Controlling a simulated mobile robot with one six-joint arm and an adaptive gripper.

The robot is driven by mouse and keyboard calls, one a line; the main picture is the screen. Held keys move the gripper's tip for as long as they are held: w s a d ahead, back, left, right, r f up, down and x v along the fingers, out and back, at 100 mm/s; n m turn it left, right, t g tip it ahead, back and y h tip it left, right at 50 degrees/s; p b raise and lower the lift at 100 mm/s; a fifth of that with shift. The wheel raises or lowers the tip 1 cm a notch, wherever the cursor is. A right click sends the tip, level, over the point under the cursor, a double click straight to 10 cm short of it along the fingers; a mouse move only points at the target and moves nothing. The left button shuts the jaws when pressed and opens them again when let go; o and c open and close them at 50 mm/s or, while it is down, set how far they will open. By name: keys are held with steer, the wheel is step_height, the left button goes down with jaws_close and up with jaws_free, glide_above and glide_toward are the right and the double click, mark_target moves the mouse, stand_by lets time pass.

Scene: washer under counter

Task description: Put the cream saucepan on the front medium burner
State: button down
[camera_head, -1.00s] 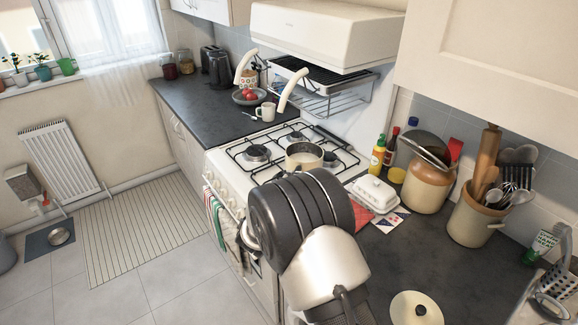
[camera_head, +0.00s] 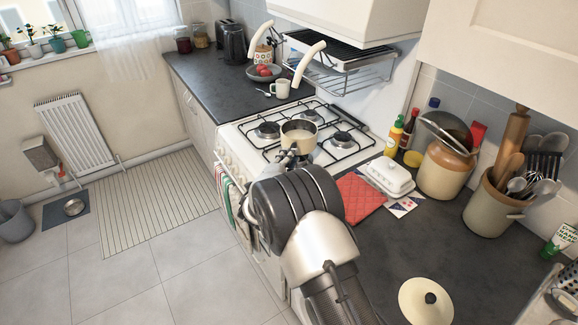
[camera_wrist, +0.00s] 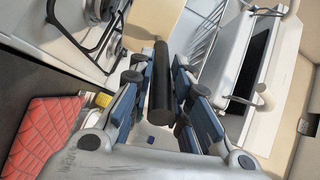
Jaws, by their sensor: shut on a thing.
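The cream saucepan (camera_head: 299,136) is over the middle to front part of the gas hob (camera_head: 245,146), in the head view, with its opening up. My gripper (camera_head: 289,158) is at its near side, largely hidden behind my own arm. In the wrist view my gripper (camera_wrist: 160,100) is shut on the saucepan's black handle (camera_wrist: 161,80), and part of the cream pan (camera_wrist: 155,24) shows beyond it. Burners show left of the pan (camera_head: 267,130), behind it (camera_head: 308,114) and right of it (camera_head: 343,139). The front burner area near the gripper is partly hidden. I cannot tell whether the pan touches the grates.
A red pot holder (camera_head: 357,198), a white butter dish (camera_head: 389,176) and a cream lid (camera_head: 426,302) lie on the right counter. Bottles (camera_head: 394,137) and stoneware crocks (camera_head: 446,168) stand behind. A mug (camera_head: 281,89) stands left of the hob. The hood (camera_head: 350,18) hangs above.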

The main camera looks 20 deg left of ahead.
steer(key=shift+w+f, duration=0.1)
steer(key=shift+f, duration=0.95)
steer(key=shift+f+b, duration=0.1)
steer(key=shift+b, duration=0.2)
steer(key=c, duration=2)
jaws_free()
steer(key=shift+f, duration=0.35)
steer(key=o, duration=0.5)
steer(key=shift+r, duration=0.1)
steer(key=shift+r, duration=0.15)
steer(key=s, duration=0.4)
steer(key=s+r+p, duration=0.1)
steer(key=s, duration=0.3)
steer(key=s+p, duration=0.1)
steer(key=s, duration=0.3)
steer(key=shift+s+a+r, duration=0.1)
steer(key=shift+a+r, duration=0.05)
steer(key=shift+a, duration=0.2)
